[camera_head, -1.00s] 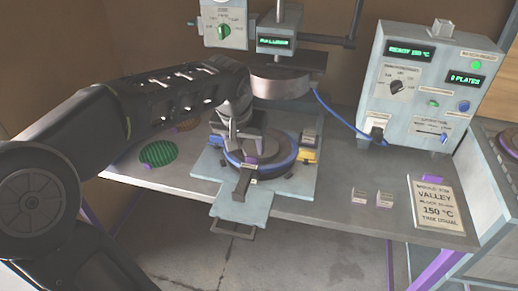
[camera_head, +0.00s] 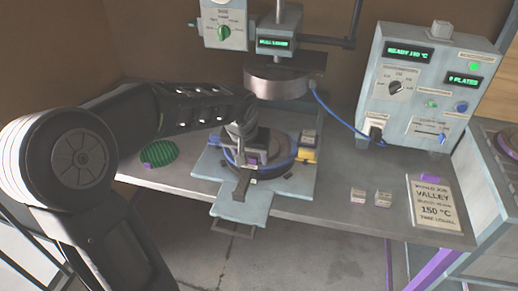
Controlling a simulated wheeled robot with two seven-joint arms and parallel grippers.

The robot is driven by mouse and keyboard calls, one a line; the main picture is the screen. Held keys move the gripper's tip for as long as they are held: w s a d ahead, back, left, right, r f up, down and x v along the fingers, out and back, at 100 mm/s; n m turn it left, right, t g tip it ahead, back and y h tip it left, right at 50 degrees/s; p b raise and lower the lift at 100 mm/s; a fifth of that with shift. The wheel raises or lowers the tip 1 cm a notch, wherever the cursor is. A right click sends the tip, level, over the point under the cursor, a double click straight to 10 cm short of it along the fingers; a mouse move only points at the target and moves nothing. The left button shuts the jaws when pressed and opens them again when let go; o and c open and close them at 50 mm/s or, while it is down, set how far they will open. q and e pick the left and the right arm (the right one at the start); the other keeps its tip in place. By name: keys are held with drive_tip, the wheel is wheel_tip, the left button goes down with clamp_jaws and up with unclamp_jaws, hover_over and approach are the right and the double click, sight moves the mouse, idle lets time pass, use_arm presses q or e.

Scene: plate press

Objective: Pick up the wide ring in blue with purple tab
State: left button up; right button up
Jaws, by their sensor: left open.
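The wide blue ring (camera_head: 291,161) lies around a dark round block on the press's pale sliding plate (camera_head: 245,208). My left arm comes in from the left, and my left gripper (camera_head: 252,160) is open at the ring, over its near left part. A small purple patch shows between or just below the fingers; I cannot tell for sure that it is the ring's tab. The gripper hides part of the ring, and whether the fingers touch it is unclear. My right gripper is not in view.
The round upper press head (camera_head: 278,80) hangs above the ring, close behind my left gripper. A green ribbed disc (camera_head: 159,153) lies on the table at left. A blue cable runs behind.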

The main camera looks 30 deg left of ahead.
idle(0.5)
use_arm(q)
clamp_jaws()
idle(0.4)
idle(0.9)
